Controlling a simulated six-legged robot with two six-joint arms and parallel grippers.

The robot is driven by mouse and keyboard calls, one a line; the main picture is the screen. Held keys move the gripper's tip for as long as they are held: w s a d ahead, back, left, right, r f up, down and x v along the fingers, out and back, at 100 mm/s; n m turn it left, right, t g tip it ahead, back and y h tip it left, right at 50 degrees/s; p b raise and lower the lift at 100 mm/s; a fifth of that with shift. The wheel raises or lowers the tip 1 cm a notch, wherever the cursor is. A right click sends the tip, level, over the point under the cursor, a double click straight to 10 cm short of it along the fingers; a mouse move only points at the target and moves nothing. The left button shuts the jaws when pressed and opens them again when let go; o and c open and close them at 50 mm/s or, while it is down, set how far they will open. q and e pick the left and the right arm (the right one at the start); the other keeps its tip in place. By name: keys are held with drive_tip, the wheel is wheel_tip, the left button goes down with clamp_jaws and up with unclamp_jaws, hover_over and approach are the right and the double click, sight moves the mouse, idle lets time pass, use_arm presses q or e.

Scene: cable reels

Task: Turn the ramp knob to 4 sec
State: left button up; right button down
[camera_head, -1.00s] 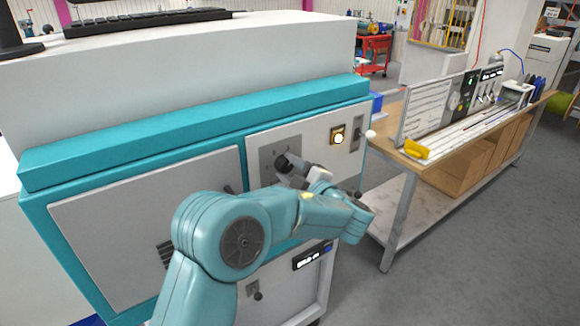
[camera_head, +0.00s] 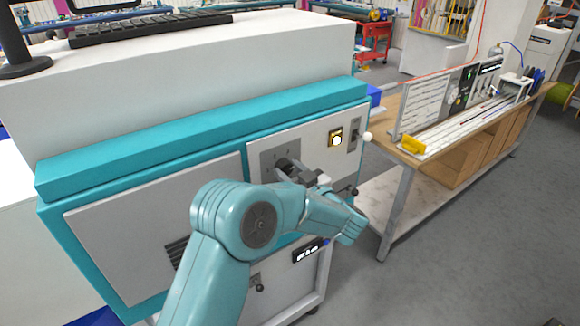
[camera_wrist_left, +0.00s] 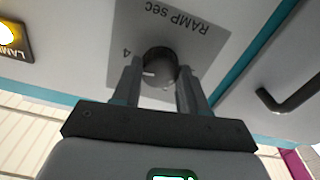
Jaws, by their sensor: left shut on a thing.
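The ramp knob (camera_wrist_left: 160,66) is dark and round, on a grey plate (camera_wrist_left: 190,22) marked "RAMP sec", upside down in the left wrist view. A "4" is printed on the plate just beside the knob. A short white mark on the knob lies on the same side as the "4", slightly off it. My left gripper (camera_wrist_left: 160,84) has one finger on each side of the knob and is shut on it. In the head view, my left gripper (camera_head: 292,172) is at the plate (camera_head: 268,160) and partly hides the knob. My right gripper is not in view.
A lit yellow lamp button (camera_head: 336,138) and a white-balled lever (camera_head: 367,137) sit right of the knob. A black door handle (camera_wrist_left: 287,98) shows in the wrist view. A workbench (camera_head: 400,160) stands to the right, with open floor in front.

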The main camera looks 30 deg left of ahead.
use_arm(q)
drive_tip(key=shift+m+p, duration=0.45)
drive_tip(key=shift+m, duration=0.35)
drive_tip(key=o, duration=1.1)
drive_tip(key=shift+c, duration=0.2)
drive_tip(key=b+v, duration=0.5)
drive_tip(key=v, duration=1.1)
drive_tip(key=shift+d, duration=0.2)
